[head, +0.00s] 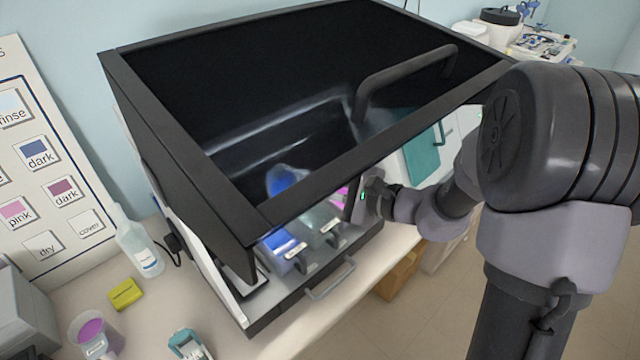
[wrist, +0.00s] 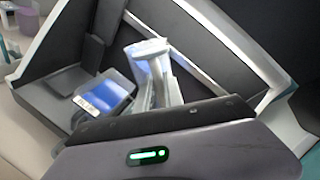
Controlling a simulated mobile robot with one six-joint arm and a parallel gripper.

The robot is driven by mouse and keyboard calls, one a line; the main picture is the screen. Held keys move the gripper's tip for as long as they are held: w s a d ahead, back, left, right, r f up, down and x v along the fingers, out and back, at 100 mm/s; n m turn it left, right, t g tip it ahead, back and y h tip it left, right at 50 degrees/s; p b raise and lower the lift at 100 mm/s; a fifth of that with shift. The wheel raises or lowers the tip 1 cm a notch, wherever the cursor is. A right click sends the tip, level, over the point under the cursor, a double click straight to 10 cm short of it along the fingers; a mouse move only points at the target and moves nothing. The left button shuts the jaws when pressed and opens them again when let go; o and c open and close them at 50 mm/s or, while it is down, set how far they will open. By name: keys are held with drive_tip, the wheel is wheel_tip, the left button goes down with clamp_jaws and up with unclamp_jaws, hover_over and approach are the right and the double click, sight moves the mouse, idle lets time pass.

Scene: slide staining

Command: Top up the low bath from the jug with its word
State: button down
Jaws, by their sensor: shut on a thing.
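My gripper (head: 354,200) reaches into the hood's front opening. It is shut on a clear jug with blue liquid (head: 284,180), which shows through the dark glass above the baths. In the wrist view the jug (wrist: 152,68) stands just beyond the gripper's body, which hides the fingertips. Its word cannot be read. A blue bath (head: 283,243) with a white label sits below on the hood floor; the wrist view shows it (wrist: 104,93) left of the jug, apart from it. A pale bath (head: 320,220) is beside it, and pink shows further right (head: 343,195). Bath levels are unclear.
The hood's front frame (head: 380,150) and glass lie close above my gripper. At left on the bench are a wash bottle (head: 140,245), a yellow block (head: 125,294), a labelled pink-filled vessel (head: 97,335) and a teal-and-white item (head: 187,343). A picture chart (head: 40,190) stands behind.

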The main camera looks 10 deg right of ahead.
drive_tip(key=shift+s+a+n+t+h+b, duration=0.3)
drive_tip(key=shift+n+b, duration=0.35)
drive_tip(key=shift+b, duration=0.85)
drive_tip(key=shift+w+a+n+t+h+b, duration=0.1)
drive_tip(key=shift+n+h+b, duration=0.45)
drive_tip(key=shift+b, duration=0.9)
idle(0.9)
drive_tip(key=shift+s+a+f+n+t+b, duration=0.2)
drive_tip(key=shift+n+b, duration=0.25)
drive_tip(key=shift+b, duration=0.75)
drive_tip(key=shift+s+a+f+n+t+b, duration=0.2)
drive_tip(key=shift+n+b, duration=0.25)
drive_tip(key=shift+b, duration=0.75)
idle(0.4)
drive_tip(key=shift+w+d, duration=0.1)
idle(0.4)
drive_tip(key=shift+w+d+r+m, duration=0.15)
drive_tip(key=shift+m, duration=0.25)
drive_tip(key=shift+d+r+m+g+y+p, duration=0.3)
drive_tip(key=shift+m+p, duration=0.3)
drive_tip(key=shift+p, duration=0.25)
drive_tip(key=shift+w+m, duration=0.25)
drive_tip(key=shift+m, duration=0.05)
drive_tip(key=shift+s, duration=0.1)
